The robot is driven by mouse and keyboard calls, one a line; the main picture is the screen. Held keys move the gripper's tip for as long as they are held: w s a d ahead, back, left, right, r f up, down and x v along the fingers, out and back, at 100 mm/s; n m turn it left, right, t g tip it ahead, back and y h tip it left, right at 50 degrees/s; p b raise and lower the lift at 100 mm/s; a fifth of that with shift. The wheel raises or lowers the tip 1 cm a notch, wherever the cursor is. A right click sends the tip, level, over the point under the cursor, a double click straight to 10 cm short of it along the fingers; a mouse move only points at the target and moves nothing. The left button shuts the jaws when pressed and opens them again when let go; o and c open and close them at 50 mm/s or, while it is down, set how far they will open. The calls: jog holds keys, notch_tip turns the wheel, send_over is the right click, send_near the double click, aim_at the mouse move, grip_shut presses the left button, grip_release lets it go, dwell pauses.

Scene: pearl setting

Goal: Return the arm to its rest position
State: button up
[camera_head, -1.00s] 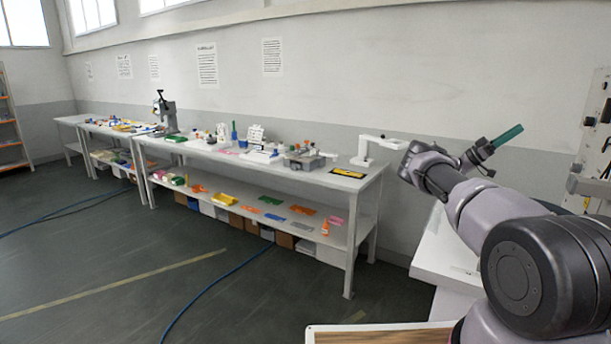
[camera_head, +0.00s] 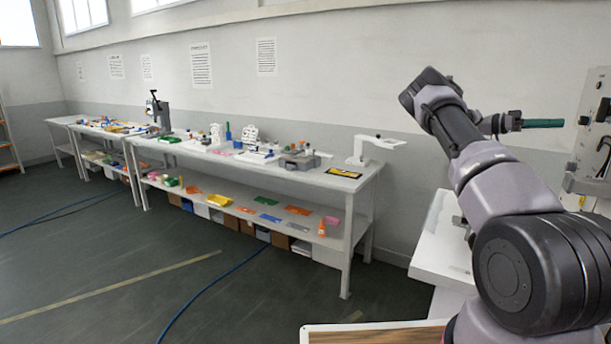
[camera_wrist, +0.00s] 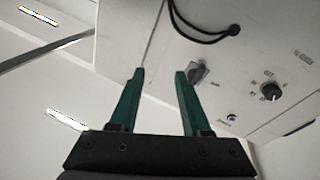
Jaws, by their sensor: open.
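My arm rises at the right of the head view, bent at a raised joint, with its far end pointing right. My gripper (camera_head: 543,124) shows there side-on with green fingers, in front of the wall and left of a pale panel. In the wrist view my gripper (camera_wrist: 158,75) has its two green fingers apart with nothing between them. The pale panel (camera_wrist: 225,50) with a dark knob (camera_wrist: 271,91), a switch and a black cable lies beyond the fingertips. I cannot tell the distance between the fingertips and the panel.
The pale panel (camera_head: 597,130) stands at the right edge of the head view. A white table (camera_head: 440,262) lies below my arm. A long workbench (camera_head: 345,183) with tools and parts runs along the wall. Blue hoses (camera_head: 215,300) cross the open floor.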

jog(key=s+a+n+t+y, duration=0.2)
jog(key=s+n+t+y, duration=0.15)
jog(key=s, duration=0.25)
jog(key=s+a+r+n+t+y, duration=0.1)
jog(key=s+a+n+t+y, duration=0.25)
jog(key=a, duration=0.65)
jog(key=s+a+r+n+t+y, duration=0.1)
jog(key=s+a+n+t+y, duration=0.2)
jog(key=a, duration=0.6)
jog(key=s+a+r+n+t+y, duration=0.1)
jog(key=a+n+t+y, duration=0.3)
jog(key=a, duration=0.6)
jog(key=s+a+r+n+t+y, duration=0.1)
jog(key=s+a+n+t, duration=0.1)
jog(key=s+a, duration=0.4)
jog(key=s+a+r+n+t+y, duration=0.1)
jog(key=s+a, duration=0.5)
jog(key=a, duration=0.6)
jog(key=r+n+t, duration=0.1)
jog(key=n+t, duration=0.1)
jog(key=t, duration=0.1)
jog(key=shift+s+n+t, duration=0.15)
jog(key=shift+n+t, duration=0.15)
jog(key=shift+t, duration=0.1)
